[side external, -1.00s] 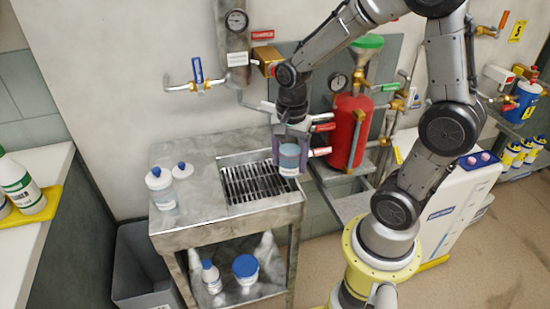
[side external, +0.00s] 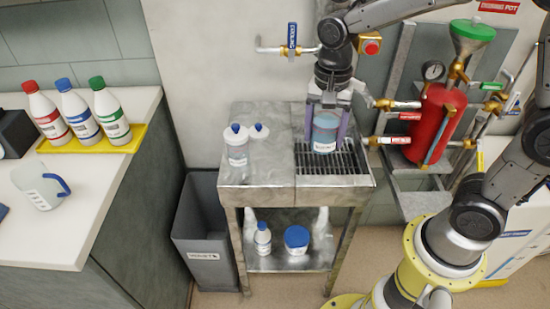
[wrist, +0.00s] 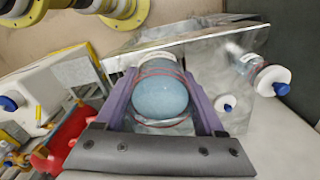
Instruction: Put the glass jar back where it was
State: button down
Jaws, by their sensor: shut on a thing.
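The glass jar (side external: 325,126) holds blue-grey liquid and carries a white label. It is upright between the two purple fingers of my gripper (side external: 326,140), which is shut on it. In the side external view the jar is over the back part of the drain grate (side external: 345,165) on the metal bench. I cannot tell whether its base touches the grate or hangs just above it. In the wrist view the jar (wrist: 160,95) shows from above between the fingers, with the bench's metal top around it.
The bare metal top (side external: 270,165) lies between. Valve pipework (side external: 392,140) and a red tank (side external: 437,125) are close on the right. A waste bin (side external: 205,255) stands left.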

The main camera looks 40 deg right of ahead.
jog(key=w+f, duration=0.3)
jog(key=w, duration=0.1)
jog(key=w+a+f, duration=0.1)
jog(key=w+f, duration=0.1)
jog(key=w, duration=0.2)
jog(key=w+f, duration=0.3)
jog(key=w, duration=0.1)
jog(key=shift+w+a+f, duration=0.15)
jog(key=shift+w+f, duration=0.15)
jog(key=shift+f, duration=0.05)
jog(key=shift+w+f, duration=0.45)
jog(key=shift+f, duration=1.55)
jog(key=shift+f, duration=0.15)
grip_release()
